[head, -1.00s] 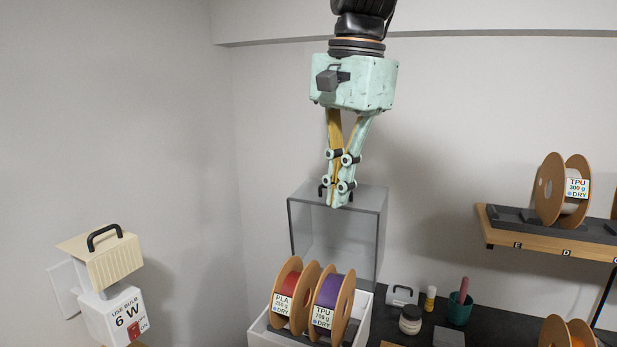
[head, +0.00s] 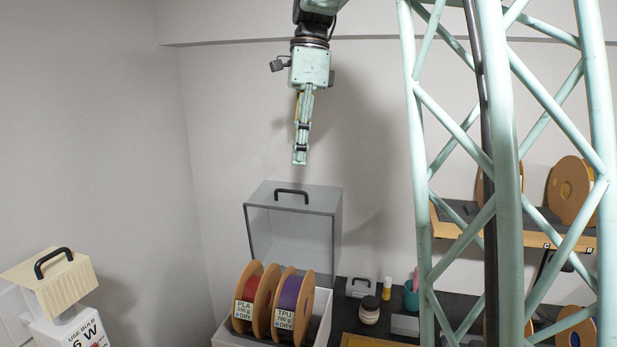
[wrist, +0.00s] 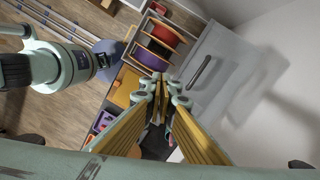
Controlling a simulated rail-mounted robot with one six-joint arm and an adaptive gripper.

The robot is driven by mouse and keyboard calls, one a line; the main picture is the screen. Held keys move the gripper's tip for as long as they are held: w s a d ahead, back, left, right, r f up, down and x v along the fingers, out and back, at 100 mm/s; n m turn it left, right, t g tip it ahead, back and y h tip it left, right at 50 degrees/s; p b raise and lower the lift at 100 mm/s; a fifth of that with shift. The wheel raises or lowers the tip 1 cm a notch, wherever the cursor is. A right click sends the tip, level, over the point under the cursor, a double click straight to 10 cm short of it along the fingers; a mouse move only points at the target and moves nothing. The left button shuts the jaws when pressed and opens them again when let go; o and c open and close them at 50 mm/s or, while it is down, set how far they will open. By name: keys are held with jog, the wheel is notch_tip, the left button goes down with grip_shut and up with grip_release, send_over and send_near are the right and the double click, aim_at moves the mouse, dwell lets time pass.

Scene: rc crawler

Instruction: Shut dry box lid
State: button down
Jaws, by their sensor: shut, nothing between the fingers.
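The dry box (head: 318,331) is a white open box in the lower middle of the head view. Its clear grey lid (head: 290,232) stands raised at the back, with a black handle (head: 292,194) on its top panel. A red spool (head: 250,290) and a purple spool (head: 290,300) stand upright inside the box. My gripper (head: 299,160) is shut and empty, pointing down, above the lid and apart from it. In the wrist view the fingers (wrist: 160,88) are together, with the lid (wrist: 222,75) and its handle (wrist: 200,72) to their right.
A cream-topped lamp (head: 50,285) stands at the lower left. A jar (head: 369,310), a yellow bottle (head: 387,288) and a teal cup (head: 411,297) sit right of the box. A shelf (head: 445,213) with spools is at right, partly behind my green lattice column. Air left of the lid is clear.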

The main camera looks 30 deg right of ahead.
jog(key=w+d+m+p, duration=0.2)
jog(key=w+d+m, duration=0.3)
jog(key=w+d, duration=0.2)
jog(key=shift+w+d+m+g+y+p, duration=0.25)
jog(key=shift+d+m+g+y+p, duration=0.15)
jog(key=shift+d, duration=0.45)
jog(key=shift+f, duration=0.25)
send_near(307, 200)
jog(key=shift+w+a+f, duration=0.1)
jog(key=shift+w+f, duration=0.05)
jog(key=shift+f, duration=0.65)
jog(key=shift+w+a+f, duration=0.1)
jog(key=shift+w+f, duration=0.05)
jog(key=shift+f, duration=0.7)
jog(key=shift+w+f, duration=0.2)
jog(key=shift+f, duration=0.6)
jog(key=shift+s+b, duration=0.1)
jog(key=shift+b, duration=0.25)
jog(key=shift+s+a+b, duration=0.35)
jog(key=shift+a+b, duration=0.05)
jog(key=shift+a, duration=0.1)
